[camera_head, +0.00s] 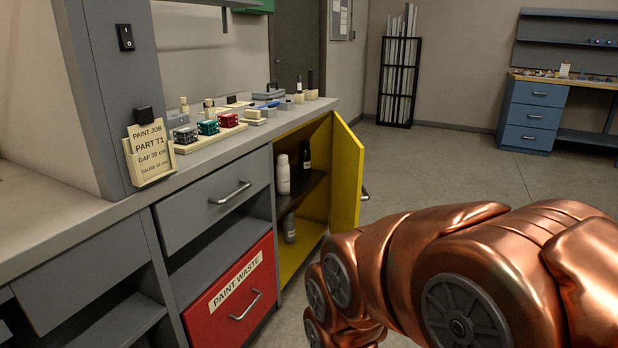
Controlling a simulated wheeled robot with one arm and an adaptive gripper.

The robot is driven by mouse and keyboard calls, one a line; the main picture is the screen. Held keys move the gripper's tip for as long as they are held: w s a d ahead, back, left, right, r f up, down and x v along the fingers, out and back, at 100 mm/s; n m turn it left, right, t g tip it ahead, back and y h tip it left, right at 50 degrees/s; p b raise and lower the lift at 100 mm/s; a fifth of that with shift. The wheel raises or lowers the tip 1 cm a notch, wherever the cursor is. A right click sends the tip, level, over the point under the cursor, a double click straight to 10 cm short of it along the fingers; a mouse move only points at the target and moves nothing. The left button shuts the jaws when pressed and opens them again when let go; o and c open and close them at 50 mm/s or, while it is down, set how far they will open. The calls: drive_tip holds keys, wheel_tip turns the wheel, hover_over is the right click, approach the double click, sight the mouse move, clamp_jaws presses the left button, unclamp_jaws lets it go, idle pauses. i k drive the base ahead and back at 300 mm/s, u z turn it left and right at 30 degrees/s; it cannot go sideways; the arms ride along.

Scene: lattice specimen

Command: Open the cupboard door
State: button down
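The yellow cupboard door (347,178) stands swung out from the grey bench, so the cupboard is open. Its handle (364,194) shows at the door's outer side. Inside the yellow cupboard (287,262) are a white bottle (283,175) and a dark bottle (306,155) on a shelf, with another container (289,228) below. My copper-coloured arm fills the lower right, in front of the door's lower area. My gripper is not in view, so I cannot see whether it touches anything.
A red drawer (230,300) labelled "PAINT WASTE" and a grey drawer (215,200) are left of the cupboard. Small parts and tools stand on the bench top (190,170). Open floor (440,165) lies right of the door, before a rack (398,80) and blue drawers (533,115).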

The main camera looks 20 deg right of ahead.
sight(346, 152)
drive_tip(key=u, duration=0.55)
drive_tip(key=k, duration=0.15)
drive_tip(key=z, duration=1.25)
drive_tip(key=i, duration=1.4)
drive_tip(key=u, duration=0.5)
